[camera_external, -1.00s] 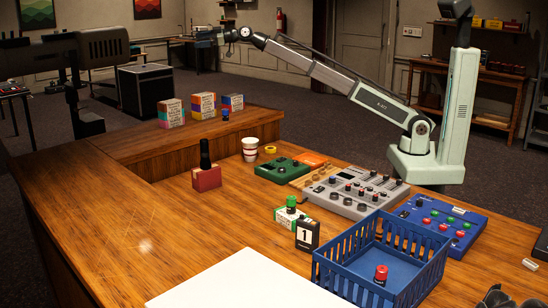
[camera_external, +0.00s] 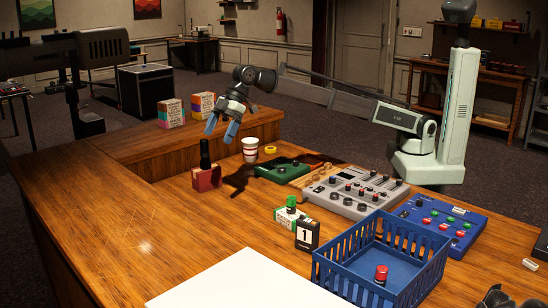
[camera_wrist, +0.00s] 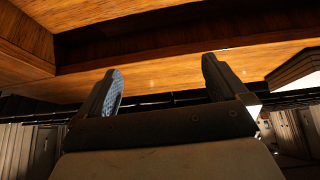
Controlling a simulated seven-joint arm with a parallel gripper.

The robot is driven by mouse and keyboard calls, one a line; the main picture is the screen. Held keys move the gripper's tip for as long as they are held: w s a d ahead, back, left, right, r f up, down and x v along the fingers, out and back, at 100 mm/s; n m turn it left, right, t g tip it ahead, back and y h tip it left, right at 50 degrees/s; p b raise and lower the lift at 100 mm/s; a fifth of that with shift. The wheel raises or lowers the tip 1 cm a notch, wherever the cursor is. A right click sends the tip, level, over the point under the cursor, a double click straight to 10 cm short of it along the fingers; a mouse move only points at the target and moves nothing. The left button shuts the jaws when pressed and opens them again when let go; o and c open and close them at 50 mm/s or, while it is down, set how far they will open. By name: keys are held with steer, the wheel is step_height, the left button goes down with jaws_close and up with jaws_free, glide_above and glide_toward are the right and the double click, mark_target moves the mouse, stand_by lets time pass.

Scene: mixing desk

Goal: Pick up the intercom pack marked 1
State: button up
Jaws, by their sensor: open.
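The intercom pack marked 1 (camera_external: 307,235) is a small black box with a white label bearing a black "1". It stands upright on the desk, just left of the blue basket, in the external view. My gripper (camera_external: 221,129) is well away from it, up and to the left, above the desk near the raised shelf. Its two blue-tipped fingers are apart and point down, with nothing between them. In the wrist view my gripper (camera_wrist: 163,80) shows both fingers spread, with wood surfaces beyond. The pack is not visible there.
A white-and-green box with a green knob (camera_external: 289,215) stands close behind the pack. The blue basket (camera_external: 340,272) holds a red-topped item. A grey mixer (camera_external: 352,190), blue panel (camera_external: 440,222), paper cup (camera_external: 250,150) and red box with black top (camera_external: 206,179) are nearby. The left desk is clear.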

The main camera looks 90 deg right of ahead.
steer(key=s+a+f+n+g+h, duration=0.1)
steer(key=s+a+f+g+h, duration=0.35)
steer(key=s+a, duration=1)
glide_above(308, 230)
steer(key=d, duration=0.2)
step_height(308, 230, down, 5)
steer(key=shift+n+g, duration=0.25)
steer(key=shift+n, duration=0.15)
step_height(308, 230, down, 9)
steer(key=shift+s+a+r, duration=0.1)
steer(key=shift+s+r, duration=0.05)
steer(key=shift+f, duration=2.7)
steer(key=c, duration=1.2)
